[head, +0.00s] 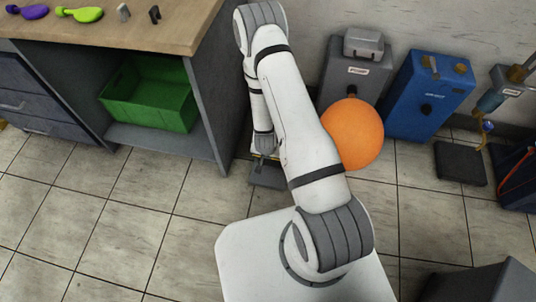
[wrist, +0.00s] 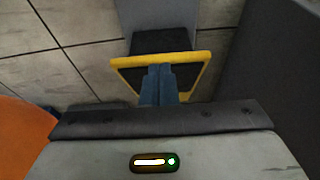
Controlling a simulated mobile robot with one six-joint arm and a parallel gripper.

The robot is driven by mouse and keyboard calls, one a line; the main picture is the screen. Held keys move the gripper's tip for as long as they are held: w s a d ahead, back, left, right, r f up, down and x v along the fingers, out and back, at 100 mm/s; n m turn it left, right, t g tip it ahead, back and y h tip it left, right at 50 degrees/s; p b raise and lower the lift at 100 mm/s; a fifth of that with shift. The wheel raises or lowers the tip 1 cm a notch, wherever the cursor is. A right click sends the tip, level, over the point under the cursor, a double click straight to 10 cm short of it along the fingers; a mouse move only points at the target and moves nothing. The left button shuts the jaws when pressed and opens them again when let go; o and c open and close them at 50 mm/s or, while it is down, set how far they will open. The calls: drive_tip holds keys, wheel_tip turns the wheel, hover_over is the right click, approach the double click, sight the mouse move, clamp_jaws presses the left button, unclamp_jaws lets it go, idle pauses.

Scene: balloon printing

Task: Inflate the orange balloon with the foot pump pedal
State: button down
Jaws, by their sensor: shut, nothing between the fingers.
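The foot pedal, a dark pad in a yellow frame (wrist: 190,56), lies below my gripper (wrist: 160,70). My gripper's blue fingers are shut and empty, pointing at the pedal and overlapping it; I cannot tell whether they touch. In the head view, my arm mostly hides the pedal area (head: 268,174).
A blue box (head: 430,95) and a black floor pad (head: 460,163) are on the right. The left tiled floor is clear.

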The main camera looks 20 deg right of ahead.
wheel_tip(320, 180, up, 25)
drive_tip(key=w+a+n+y, duration=0.1)
drive_tip(key=a+n+y, duration=0.1)
drive_tip(key=a, duration=0.1)
drive_tip(key=s+d+r+n+g, duration=0.1)
drive_tip(key=s+d+r+n, duration=0.1)
drive_tip(key=s+r, duration=1.5)
wheel_tip(320, 180, up, 4)
drive_tip(key=shift+s+d+n+h, duration=0.15)
drive_tip(key=shift+s+n+h, duration=0.15)
drive_tip(key=shift+n, duration=0.5)
